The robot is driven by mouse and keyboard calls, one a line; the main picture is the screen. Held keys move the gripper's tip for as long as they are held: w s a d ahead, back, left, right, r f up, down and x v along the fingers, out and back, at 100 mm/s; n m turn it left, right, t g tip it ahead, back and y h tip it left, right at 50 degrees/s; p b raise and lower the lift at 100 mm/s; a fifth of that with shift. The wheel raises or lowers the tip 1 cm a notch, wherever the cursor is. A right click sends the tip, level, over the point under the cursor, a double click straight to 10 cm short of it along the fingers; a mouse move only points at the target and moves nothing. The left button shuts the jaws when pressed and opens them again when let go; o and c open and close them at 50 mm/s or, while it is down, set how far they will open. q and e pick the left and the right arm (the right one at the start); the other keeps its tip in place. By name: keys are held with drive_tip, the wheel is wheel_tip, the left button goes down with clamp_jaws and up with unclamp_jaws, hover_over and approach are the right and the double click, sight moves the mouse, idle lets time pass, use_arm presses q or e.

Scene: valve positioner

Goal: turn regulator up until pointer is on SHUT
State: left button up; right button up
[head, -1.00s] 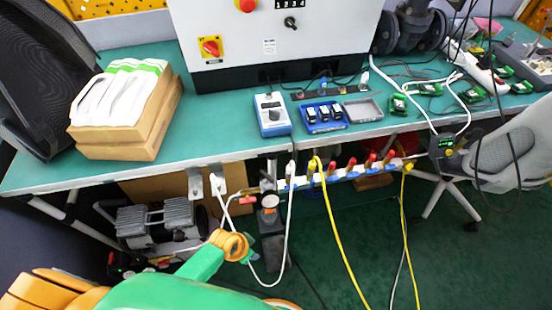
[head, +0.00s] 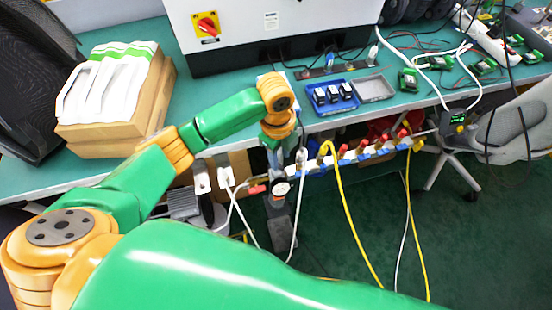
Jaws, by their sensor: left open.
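The regulator with its round pale gauge (head: 282,188) hangs below the front edge of the bench, above a dark grey body. The gauge is too small to read its pointer or any SHUT mark. My left gripper (head: 274,162) points down at the bench edge, just above the gauge. It is open, and its fingers are small and partly lost against the parts behind. I cannot tell whether it touches the regulator. My right gripper is not in view.
A manifold with red-handled valves (head: 363,152) runs right of the regulator, with a yellow hose (head: 345,215) hanging from it. A blue tray (head: 331,95) and a cardboard box (head: 118,133) stand on the green bench. White cables hang close to the regulator.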

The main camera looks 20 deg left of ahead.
use_arm(q)
drive_tip(key=shift+w+a+r+m, duration=0.4)
drive_tip(key=shift+a+r, duration=0.15)
drive_tip(key=shift+a, duration=0.05)
drive_tip(key=shift+a+f+y, duration=0.15)
drive_tip(key=shift+f+y, duration=0.05)
drive_tip(key=shift+y, duration=0.1)
wheel_tip(320, 180, down, 6)
drive_tip(key=shift+f+b, duration=0.2)
drive_tip(key=shift+b, duration=0.1)
clamp_jaws()
